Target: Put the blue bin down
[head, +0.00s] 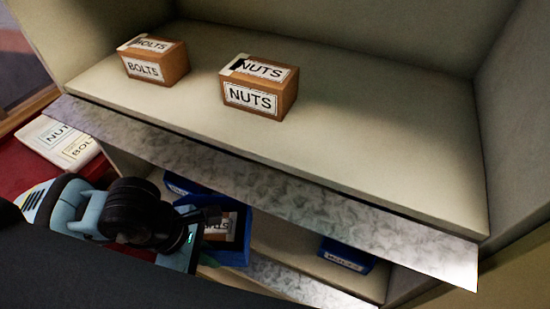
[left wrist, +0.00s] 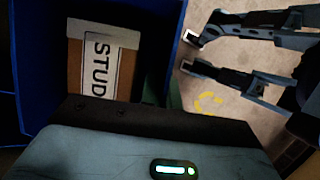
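The blue bin (head: 240,252) is at the lower shelf's front in the head view, tilted in the picture. It also fills the upper left of the left wrist view (left wrist: 30,70). Inside it is a brown box (left wrist: 75,62) with a white label reading "STUD". My left gripper (head: 212,216) is at the bin's near side and appears shut on its wall; its fingertips are mostly hidden. My right gripper (left wrist: 190,53) shows in the left wrist view, fingers apart and empty, over the floor beside the bin.
The upper shelf (head: 370,130) holds a BOLTS box (head: 155,62) and a NUTS box (head: 258,88). A metal strip (head: 300,190) edges this shelf above the bin. On the lower shelf (head: 290,238) is another labelled blue bin (head: 345,255); bare shelf lies between the bins. Labels (head: 62,142) lie on a red surface at left.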

